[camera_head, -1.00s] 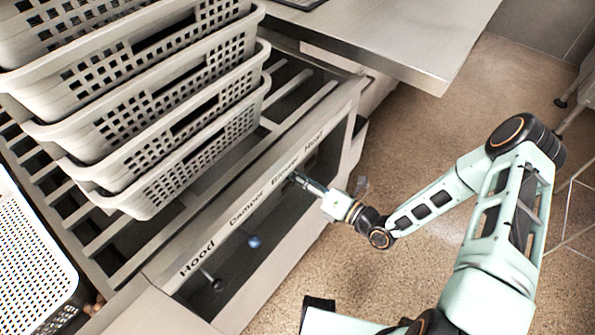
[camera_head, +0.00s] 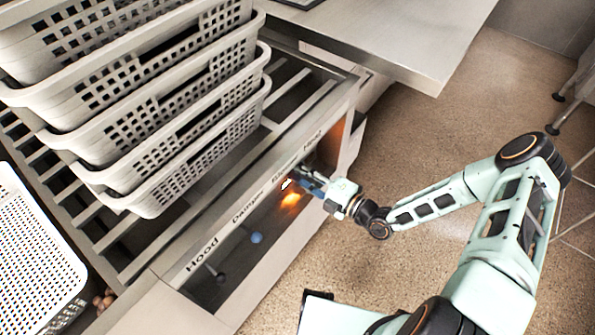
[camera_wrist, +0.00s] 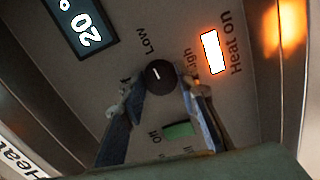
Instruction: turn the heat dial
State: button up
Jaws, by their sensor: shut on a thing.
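The heat dial (camera_wrist: 158,76) is a dark round knob with a white mark, on a grey panel in the wrist view. The words Low, Off and a partly hidden "High" are printed around it. My gripper (camera_wrist: 159,90) has one finger on each side of the dial and is shut on it. Beside it a "Heat on" lamp (camera_wrist: 213,52) glows white-orange. In the head view my gripper (camera_head: 302,183) reaches into the recess under the labelled rail, and the dial is hidden there.
A display (camera_wrist: 82,25) reads 20°. A green button (camera_wrist: 180,129) sits near the dial. Stacked perforated baskets (camera_head: 150,170) stand on the slatted rack, with a blue knob (camera_head: 257,238) below its rail. Open floor lies to the right.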

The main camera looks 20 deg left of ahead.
jog(key=shift+m, duration=0.3)
dwell(0.4)
jog(key=o, duration=1.1)
jog(key=shift+o, duration=0.2)
jog(key=v, duration=1.2)
